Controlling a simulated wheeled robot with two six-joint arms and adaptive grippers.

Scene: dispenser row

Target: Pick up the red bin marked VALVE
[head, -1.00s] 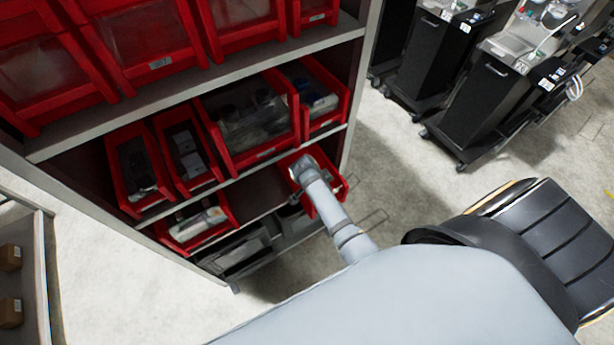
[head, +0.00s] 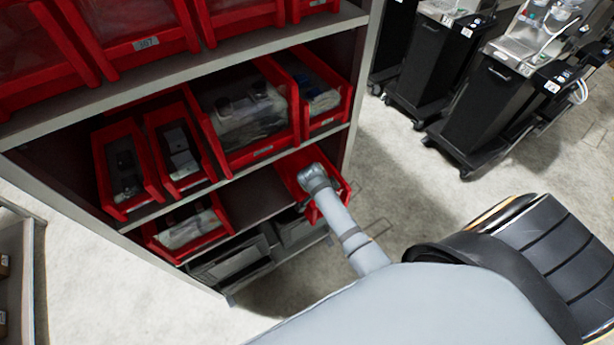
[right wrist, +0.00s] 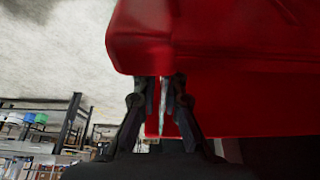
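A red bin (head: 333,206) stands at the right end of the lower shelf. My right arm reaches to its front, and the wrist end hides much of it. No VALVE marking is readable. In the right wrist view the red bin (right wrist: 225,40) fills the upper right. My right gripper (right wrist: 161,82) has its fingers drawn close together, with the tips at the bin's lower edge and partly hidden. A thin pale strip shows between the fingers. I cannot tell whether they clamp the bin. My left gripper is out of view.
Several red bins, such as a wide one (head: 243,152), fill the shelf above. Another red bin (head: 186,259) stands to the left on the same shelf, with bare shelf between. Grey bins (head: 232,268) sit below. Black carts (head: 484,112) stand right; floor lies between.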

